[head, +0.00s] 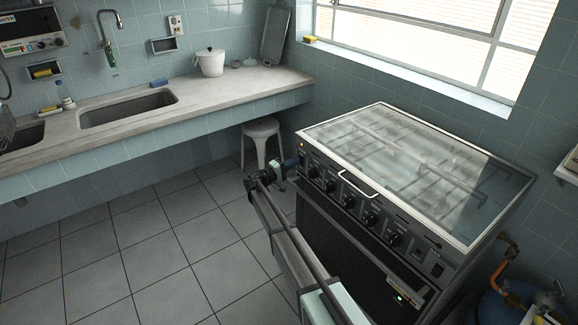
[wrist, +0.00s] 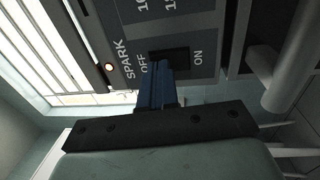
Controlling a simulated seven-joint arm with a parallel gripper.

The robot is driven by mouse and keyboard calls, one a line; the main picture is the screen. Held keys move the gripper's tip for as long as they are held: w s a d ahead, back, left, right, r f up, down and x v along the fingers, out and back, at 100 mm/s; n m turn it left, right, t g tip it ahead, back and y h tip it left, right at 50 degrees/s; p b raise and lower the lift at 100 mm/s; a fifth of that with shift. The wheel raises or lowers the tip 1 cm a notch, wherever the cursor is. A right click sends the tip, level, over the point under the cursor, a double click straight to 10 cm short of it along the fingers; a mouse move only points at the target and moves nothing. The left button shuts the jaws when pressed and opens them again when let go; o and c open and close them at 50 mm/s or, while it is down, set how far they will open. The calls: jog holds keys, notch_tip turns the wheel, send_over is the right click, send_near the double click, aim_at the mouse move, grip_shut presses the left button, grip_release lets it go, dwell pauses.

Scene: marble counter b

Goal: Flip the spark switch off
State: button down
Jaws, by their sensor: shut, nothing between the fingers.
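The spark switch (wrist: 180,58) is a small black rocker on the dark stove panel, between the printed words OFF on the left and ON on the right in the wrist view. A small orange light (wrist: 109,67) glows beside the word SPARK. My gripper (wrist: 158,68) is shut and empty, its blue fingertips overlapping the OFF side of the rocker. I cannot tell whether they touch it. In the head view my gripper (head: 290,163) is at the left end of the stove's front panel, and the switch is not distinguishable there.
The stove (head: 405,165) has a closed glass lid, several black knobs and a front handle (head: 358,188). A white stool (head: 262,135) stands behind my gripper, near the counter (head: 215,88) with its sink. The tiled floor at left is clear.

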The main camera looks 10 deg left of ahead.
jog(key=shift+w, duration=0.1)
jog(key=shift+w+d+r, duration=0.1)
jog(key=shift+w+d, duration=0.05)
jog(key=shift+d, duration=0.05)
dwell(0.4)
jog(key=s+a+r, duration=0.1)
jog(key=s+a, duration=0.9)
jog(key=shift+r, duration=0.35)
